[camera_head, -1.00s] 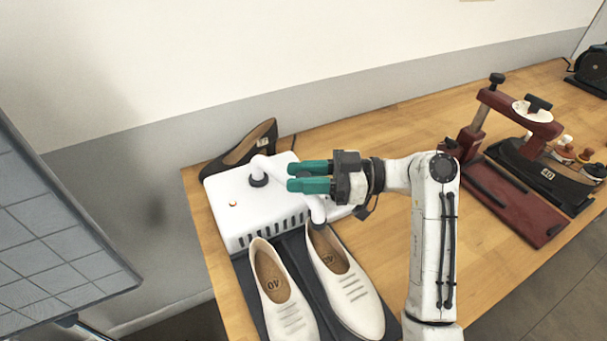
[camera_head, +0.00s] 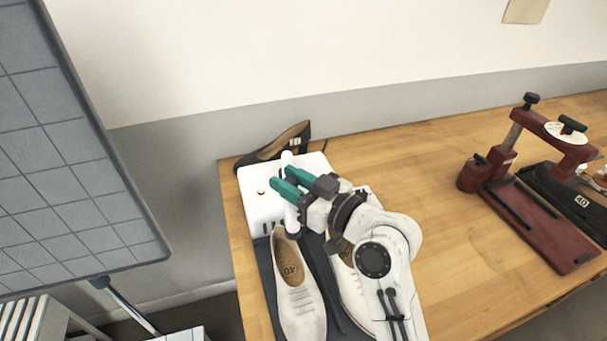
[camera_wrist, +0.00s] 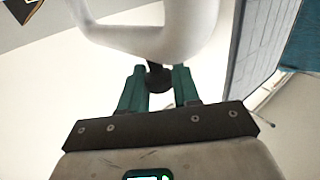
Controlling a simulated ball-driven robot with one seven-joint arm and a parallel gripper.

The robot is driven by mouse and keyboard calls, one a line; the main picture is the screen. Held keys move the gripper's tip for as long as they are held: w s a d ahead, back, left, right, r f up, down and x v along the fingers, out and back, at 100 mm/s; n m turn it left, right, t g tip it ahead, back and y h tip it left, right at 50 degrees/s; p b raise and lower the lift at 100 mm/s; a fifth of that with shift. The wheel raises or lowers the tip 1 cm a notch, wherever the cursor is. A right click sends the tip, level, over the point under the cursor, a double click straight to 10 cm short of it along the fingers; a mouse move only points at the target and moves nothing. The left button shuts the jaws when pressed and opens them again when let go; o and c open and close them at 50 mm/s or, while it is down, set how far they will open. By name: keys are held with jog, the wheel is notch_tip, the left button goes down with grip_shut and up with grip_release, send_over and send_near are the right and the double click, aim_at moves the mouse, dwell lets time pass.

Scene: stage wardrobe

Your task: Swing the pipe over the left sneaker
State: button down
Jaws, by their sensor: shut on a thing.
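The white pipe (camera_head: 291,214) rises from the top of the white dryer box (camera_head: 258,212), and its lower end hangs at the box's front by the heel opening of the left sneaker (camera_head: 298,306). That sneaker is off-white, with a tan insole marked 40. My gripper (camera_head: 280,178), with green fingers, is shut on the pipe above the box. In the wrist view the pipe (camera_wrist: 150,38) shows large and white, and its dark part (camera_wrist: 158,78) lies between my fingers. My gripper hides part of the pipe. The right sneaker (camera_head: 350,290) is partly behind my arm.
A dark pump (camera_head: 272,150) lies behind the box against the wall. A red shoe press (camera_head: 530,215) with a black shoe stands to the right. The table between is clear. A grey gridded panel (camera_head: 75,180) stands at the left.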

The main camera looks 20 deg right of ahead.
jog(key=shift+w+a+r+m+t+h+p, duration=0.15)
jog(key=shift+a+r+m+t+h+p, duration=0.05)
jog(key=shift+a+m+t+h+p, duration=0.2)
jog(key=shift+w+a+r+m+t+h+p, duration=0.2)
jog(key=shift+a+m+t+h+p, duration=0.1)
jog(key=shift+a+h+p, duration=0.2)
jog(key=c, duration=1.3)
grip_release()
jog(key=shift+r, duration=0.1)
jog(key=o, duration=0.4)
jog(key=shift+a, duration=0.15)
jog(key=shift+f, duration=0.25)
jog(key=shift+s+d+f, duration=0.2)
jog(key=shift+s+d, duration=0.15)
jog(key=shift+s, duration=0.2)
jog(key=b+v, duration=0.1)
jog(key=v, duration=0.5)
jog(key=b+v, duration=0.1)
jog(key=v, duration=0.2)
jog(key=shift+s+r+b, duration=0.25)
jog(key=shift+s+b, duration=0.05)
jog(key=shift+s, duration=0.05)
